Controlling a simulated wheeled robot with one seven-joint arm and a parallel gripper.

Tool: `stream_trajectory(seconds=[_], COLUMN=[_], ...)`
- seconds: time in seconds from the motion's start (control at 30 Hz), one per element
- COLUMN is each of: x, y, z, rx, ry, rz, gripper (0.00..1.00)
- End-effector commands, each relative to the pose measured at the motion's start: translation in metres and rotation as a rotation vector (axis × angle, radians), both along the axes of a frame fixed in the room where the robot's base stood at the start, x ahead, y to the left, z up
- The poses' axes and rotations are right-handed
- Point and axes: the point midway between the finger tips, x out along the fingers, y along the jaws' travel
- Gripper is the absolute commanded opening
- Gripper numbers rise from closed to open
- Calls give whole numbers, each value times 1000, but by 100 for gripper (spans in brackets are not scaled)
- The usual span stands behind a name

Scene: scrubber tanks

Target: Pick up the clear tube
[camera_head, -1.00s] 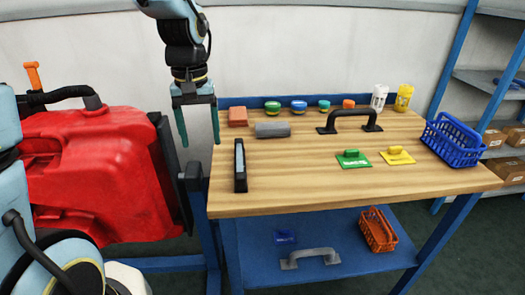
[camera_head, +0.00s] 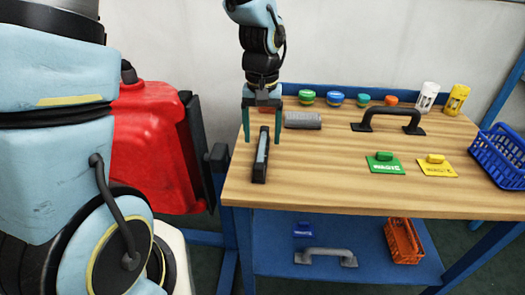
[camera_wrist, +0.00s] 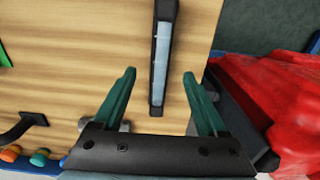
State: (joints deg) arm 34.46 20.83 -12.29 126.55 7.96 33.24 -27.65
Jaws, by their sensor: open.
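The clear tube (camera_head: 261,158) lies on the wooden bench top near its left end, in a long dark frame with black ends. In the wrist view the pale, see-through tube (camera_wrist: 161,55) runs up the picture between my fingers. My gripper (camera_head: 262,140) is open and empty, above the far part of the tube, pointing down. In the wrist view my green fingertips (camera_wrist: 159,73) stand one on each side of the tube, apart from it. The height left between fingertips and tube is hard to tell.
A grey cylinder (camera_head: 303,120) lies right of my gripper. A black handle (camera_head: 388,121), green float (camera_head: 384,163), yellow float (camera_head: 437,166) and blue basket (camera_head: 499,155) are farther right. A red tank (camera_head: 150,150) stands left of the bench.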

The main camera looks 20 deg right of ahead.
Motion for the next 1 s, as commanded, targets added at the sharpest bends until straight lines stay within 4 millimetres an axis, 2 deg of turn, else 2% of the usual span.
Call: stream_trajectory(seconds=[0.33, 0.67, 1.0], x=[1, 2, 2], y=[0, -1, -1], z=[-42, -49, -49], rx=[3, 0, 0], ry=[4, 2, 2], rz=[0, 0, 0], gripper=[75, 75, 37])
